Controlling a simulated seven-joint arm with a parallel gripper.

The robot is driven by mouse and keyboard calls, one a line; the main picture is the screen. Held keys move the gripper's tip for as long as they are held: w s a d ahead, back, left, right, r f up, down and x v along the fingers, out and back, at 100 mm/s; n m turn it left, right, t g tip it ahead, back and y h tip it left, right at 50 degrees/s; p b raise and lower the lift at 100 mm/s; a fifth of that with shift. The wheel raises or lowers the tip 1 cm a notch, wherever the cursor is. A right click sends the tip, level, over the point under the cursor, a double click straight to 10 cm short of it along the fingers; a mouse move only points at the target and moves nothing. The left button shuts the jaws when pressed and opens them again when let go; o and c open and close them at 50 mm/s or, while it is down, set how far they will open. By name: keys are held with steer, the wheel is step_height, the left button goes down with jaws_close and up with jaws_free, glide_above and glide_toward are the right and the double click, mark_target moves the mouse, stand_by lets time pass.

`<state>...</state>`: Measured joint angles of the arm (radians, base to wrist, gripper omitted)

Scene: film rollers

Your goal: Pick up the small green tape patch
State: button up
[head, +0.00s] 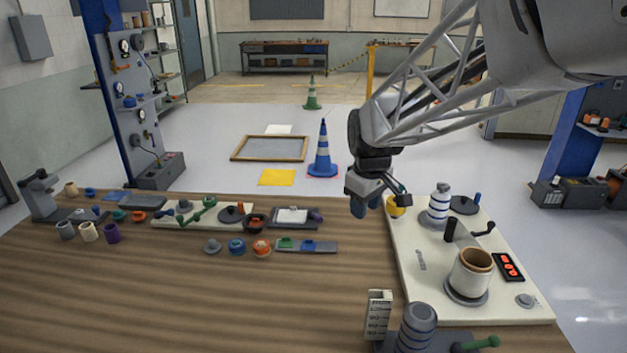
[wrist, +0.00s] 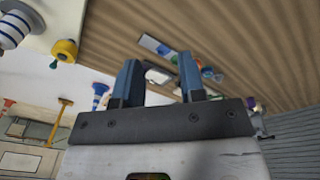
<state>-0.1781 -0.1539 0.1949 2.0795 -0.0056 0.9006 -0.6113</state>
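The small green tape patch (head: 287,243) lies on the left part of a flat grey strip (head: 323,248) on the wooden table, left of a blue patch (head: 308,245). My gripper (head: 359,207) hangs in the air to the right of the strip, near the cream board's left edge. In the wrist view its two blue-grey fingers (wrist: 159,62) stand apart with nothing held between them. A flat strip with a blue patch (wrist: 163,49) shows beyond the fingertips there; I cannot make out the green patch clearly in that view.
A dark tray with a white plate (head: 292,216) lies behind the strip. Orange (head: 262,248) and blue (head: 236,247) rollers stand to its left. The table's front-left area is bare.

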steer(key=w+a+f+n, duration=0.3)
steer(key=w+a+f, duration=0.15)
steer(key=w, duration=0.25)
steer(key=w+a+f+n, duration=0.2)
steer(key=w+a+f, duration=0.2)
steer(key=w+a, duration=0.25)
steer(key=n+g, duration=0.1)
steer(key=n, duration=0.4)
glide_above(286, 237)
step_height(286, 237, down, 13)
steer(key=shift+f, duration=0.15)
steer(key=shift+f, duration=1.15)
steer(key=shift+f, duration=0.15)
steer(key=shift+w+d+f, duration=0.1)
steer(key=shift+w+f, duration=0.05)
steer(key=shift+f, duration=2.3)
